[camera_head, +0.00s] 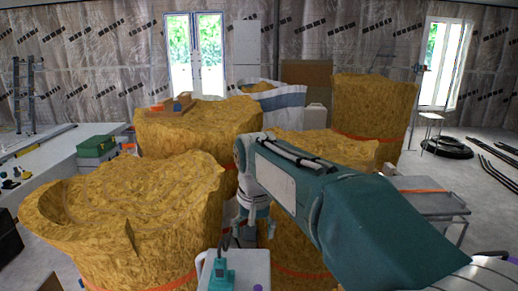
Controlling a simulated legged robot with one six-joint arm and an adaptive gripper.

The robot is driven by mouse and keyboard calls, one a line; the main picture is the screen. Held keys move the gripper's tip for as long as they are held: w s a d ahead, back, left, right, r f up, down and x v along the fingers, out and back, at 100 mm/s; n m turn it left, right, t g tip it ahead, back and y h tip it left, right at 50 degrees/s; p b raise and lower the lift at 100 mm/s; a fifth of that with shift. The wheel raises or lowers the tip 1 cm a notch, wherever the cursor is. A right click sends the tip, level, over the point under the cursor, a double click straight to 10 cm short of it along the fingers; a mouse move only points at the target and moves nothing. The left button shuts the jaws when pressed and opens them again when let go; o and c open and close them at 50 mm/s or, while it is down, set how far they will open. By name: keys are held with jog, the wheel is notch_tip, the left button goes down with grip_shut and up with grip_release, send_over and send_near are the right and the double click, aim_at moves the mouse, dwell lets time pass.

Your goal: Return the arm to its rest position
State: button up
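My teal and white arm reaches from the lower right corner to the middle of the picture, then bends down at its white joint. My gripper (254,232) hangs below that bend, small and partly lost against the insulation rolls behind it. I cannot make out whether its fingers are apart or together. No panel shows in or beside it.
Large yellow insulation rolls stand close by: front left (130,222), behind it (195,128), and back right (372,108). A table (60,150) with a green box (96,147) is at left. A metal cart (428,200) stands at right.

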jog(key=s+d+t, duration=0.2)
jog(key=s+d, duration=0.8)
jog(key=d, duration=0.1)
jog(key=s+d+f+t, duration=0.1)
jog(key=s+d+f, duration=0.1)
jog(key=s, duration=0.3)
jog(key=s+d+f+t, duration=0.1)
jog(key=s+d+f, duration=0.2)
jog(key=s, duration=0.3)
jog(key=shift+s+d+f+h, duration=0.2)
jog(key=shift+s+d+h, duration=0.1)
jog(key=shift+d, duration=0.35)
jog(key=shift+w, duration=0.1)
